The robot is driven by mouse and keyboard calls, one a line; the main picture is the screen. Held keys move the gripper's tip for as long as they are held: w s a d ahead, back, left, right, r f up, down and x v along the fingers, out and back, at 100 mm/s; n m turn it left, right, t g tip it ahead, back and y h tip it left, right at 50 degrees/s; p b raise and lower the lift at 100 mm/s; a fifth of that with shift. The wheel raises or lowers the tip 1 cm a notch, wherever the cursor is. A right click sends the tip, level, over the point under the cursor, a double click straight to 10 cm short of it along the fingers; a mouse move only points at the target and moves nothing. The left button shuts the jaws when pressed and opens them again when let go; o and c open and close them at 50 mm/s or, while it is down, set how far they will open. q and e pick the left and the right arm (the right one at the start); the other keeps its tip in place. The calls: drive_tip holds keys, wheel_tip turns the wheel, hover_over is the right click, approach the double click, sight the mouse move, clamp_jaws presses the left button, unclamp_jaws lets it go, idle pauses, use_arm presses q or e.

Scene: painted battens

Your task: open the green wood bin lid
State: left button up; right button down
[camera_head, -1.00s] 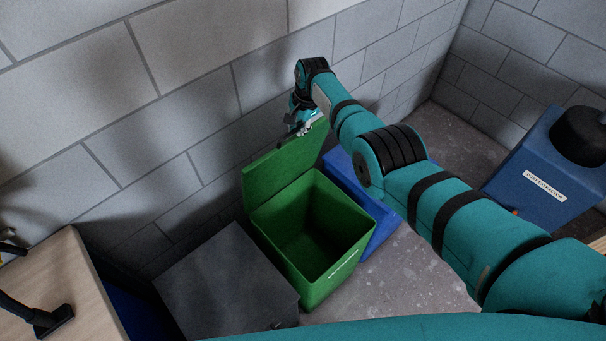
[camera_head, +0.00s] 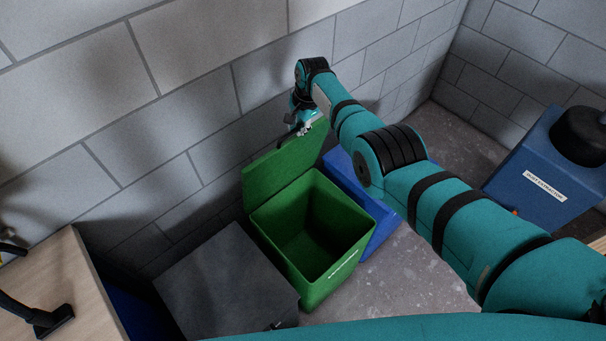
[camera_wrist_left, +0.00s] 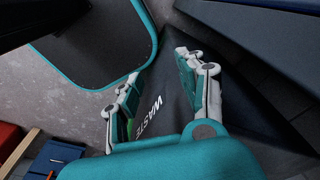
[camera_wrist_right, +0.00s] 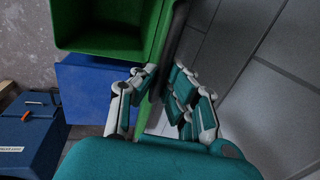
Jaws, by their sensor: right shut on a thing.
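The green bin (camera_head: 312,235) stands open near the wall, and its dark inside shows. Its green lid (camera_head: 285,160) is raised and tilted back toward the wall. My right gripper (camera_head: 303,126) is at the lid's upper edge, at its right end. In the right wrist view my right gripper (camera_wrist_right: 165,72) has its fingers on both sides of the lid (camera_wrist_right: 172,40), shut on it. The bin (camera_wrist_right: 100,25) is at the upper left there. My left gripper (camera_wrist_left: 162,82) is open and empty, above a dark bin lettered WASTE (camera_wrist_left: 165,115).
A dark grey bin (camera_head: 225,280) stands left of the green bin. A blue bin (camera_head: 385,225) stands to its right, partly behind my arm. A blue dust extractor (camera_head: 540,175) is at the right. The block wall (camera_head: 190,90) is close behind. Some floor (camera_head: 420,270) in front is clear.

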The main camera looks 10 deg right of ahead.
drive_tip(key=c, duration=1.6)
unclamp_jaws()
drive_tip(key=shift+w+d+r, duration=0.3)
drive_tip(key=shift+d+r, duration=0.05)
drive_tip(key=shift+r, duration=0.05)
drive_tip(key=shift+c, duration=0.2)
drive_tip(key=shift+o, duration=0.2)
drive_tip(key=shift+s+d+f, duration=0.1)
drive_tip(key=shift+s+f, duration=0.05)
drive_tip(key=shift+s, duration=0.1)
drive_tip(key=shift+r+b, duration=0.25)
drive_tip(key=shift+b, duration=0.3)
drive_tip(key=shift+r, duration=0.35)
drive_tip(key=v, duration=0.2)
drive_tip(key=shift+s+r, duration=0.15)
drive_tip(key=shift+r, duration=0.15)
drive_tip(key=shift+p+v, duration=0.5)
drive_tip(key=shift+v, duration=1.45)
drive_tip(key=shift+s, duration=0.15)
